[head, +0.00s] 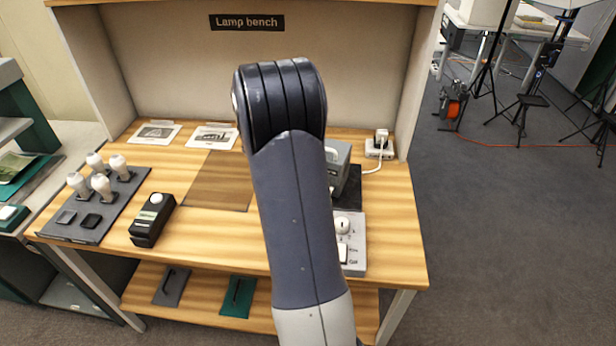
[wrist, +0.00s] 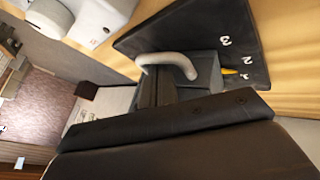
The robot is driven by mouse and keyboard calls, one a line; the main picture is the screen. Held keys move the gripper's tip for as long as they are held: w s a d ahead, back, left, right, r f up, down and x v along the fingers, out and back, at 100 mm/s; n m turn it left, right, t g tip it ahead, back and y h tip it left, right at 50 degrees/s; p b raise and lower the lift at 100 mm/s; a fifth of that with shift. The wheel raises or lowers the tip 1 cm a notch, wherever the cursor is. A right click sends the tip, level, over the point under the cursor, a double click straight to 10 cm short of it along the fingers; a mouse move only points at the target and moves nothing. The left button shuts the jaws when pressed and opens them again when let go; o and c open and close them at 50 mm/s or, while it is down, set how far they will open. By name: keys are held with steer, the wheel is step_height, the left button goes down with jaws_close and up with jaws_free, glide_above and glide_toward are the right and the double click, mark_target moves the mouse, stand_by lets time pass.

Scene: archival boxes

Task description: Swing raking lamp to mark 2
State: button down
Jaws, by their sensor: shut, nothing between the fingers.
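The raking lamp, as I take it, is a grey box with a pale curved handle (wrist: 172,60). In the wrist view it sits on a black plate (wrist: 190,35) with white marks 1, 2 and 3. A small yellow pointer (wrist: 230,72) at its side lies near mark 1, towards mark 2. In the head view the grey box (head: 341,160) shows partly behind my arm. My gripper (wrist: 157,82) is shut and empty, close to the handle; whether it touches cannot be told. My arm hides the gripper in the head view.
A switch panel with a white knob (head: 343,225) stands in front of the lamp. A white socket (head: 380,148) with a cable is at the back right. A black handheld box (head: 152,220) and a tray of bulbs (head: 85,225) are at left. The bench middle has a brown patch (head: 212,182).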

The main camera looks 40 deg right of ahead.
steer(key=shift+s+d+f, duration=0.1)
steer(key=shift+d+f, duration=0.05)
steer(key=shift+f, duration=0.05)
steer(key=shift+f, duration=0.1)
steer(key=shift+s+d+f+n+t+b, duration=0.15)
steer(key=shift+s+n+t+b, duration=0.3)
steer(key=shift+b, duration=0.8)
steer(key=shift+s+d+n+t+h+b, duration=0.2)
steer(key=shift+s+n+t+h+b, duration=0.15)
steer(key=shift+n+b, duration=0.4)
steer(key=shift+s+r+n, duration=0.1)
steer(key=shift+r+n, duration=0.15)
steer(key=shift+n, duration=0.05)
steer(key=shift+r, duration=0.1)
